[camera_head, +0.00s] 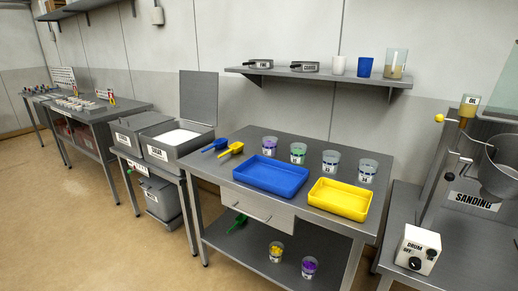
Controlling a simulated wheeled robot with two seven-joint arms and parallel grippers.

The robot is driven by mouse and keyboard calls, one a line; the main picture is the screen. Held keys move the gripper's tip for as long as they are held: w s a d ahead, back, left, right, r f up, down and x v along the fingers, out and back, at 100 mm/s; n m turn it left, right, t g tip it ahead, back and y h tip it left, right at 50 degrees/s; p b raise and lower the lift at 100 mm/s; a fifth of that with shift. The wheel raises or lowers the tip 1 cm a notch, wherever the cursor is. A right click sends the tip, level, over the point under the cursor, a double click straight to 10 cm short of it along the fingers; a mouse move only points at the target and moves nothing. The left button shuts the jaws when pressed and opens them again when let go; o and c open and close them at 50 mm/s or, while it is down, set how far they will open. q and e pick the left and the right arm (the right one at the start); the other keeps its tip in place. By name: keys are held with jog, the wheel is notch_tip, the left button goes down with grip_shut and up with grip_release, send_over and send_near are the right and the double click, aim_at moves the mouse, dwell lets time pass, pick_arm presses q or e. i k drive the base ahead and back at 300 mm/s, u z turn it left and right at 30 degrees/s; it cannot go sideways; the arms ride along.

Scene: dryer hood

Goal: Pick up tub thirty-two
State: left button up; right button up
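Several clear numbered tubs stand upright in a row at the back of the middle table. From the left, they are a tub with purple contents (270,146), a tub with green (298,152), and two tubs with blue-purple bands, one (331,161) left of the other (367,171). Two more tubs, one with yellow contents (276,251) and one with purple (309,267), stand on the lower shelf. The label numbers are too small to read surely, so I cannot tell which is tub thirty-two. Neither gripper is in view.
A blue tray (270,190) and a yellow tray (340,213) lie in front of the row. Blue and yellow scoops (231,153) lie left of it. A wall shelf (330,80) hangs above. The drum machine (480,205) stands right; open floor (110,250) lies left.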

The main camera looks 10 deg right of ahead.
aim_at(299, 151)
jog(key=i, duration=0.95)
jog(key=z, duration=0.95)
jog(key=i, duration=0.7)
jog(key=z, duration=0.7)
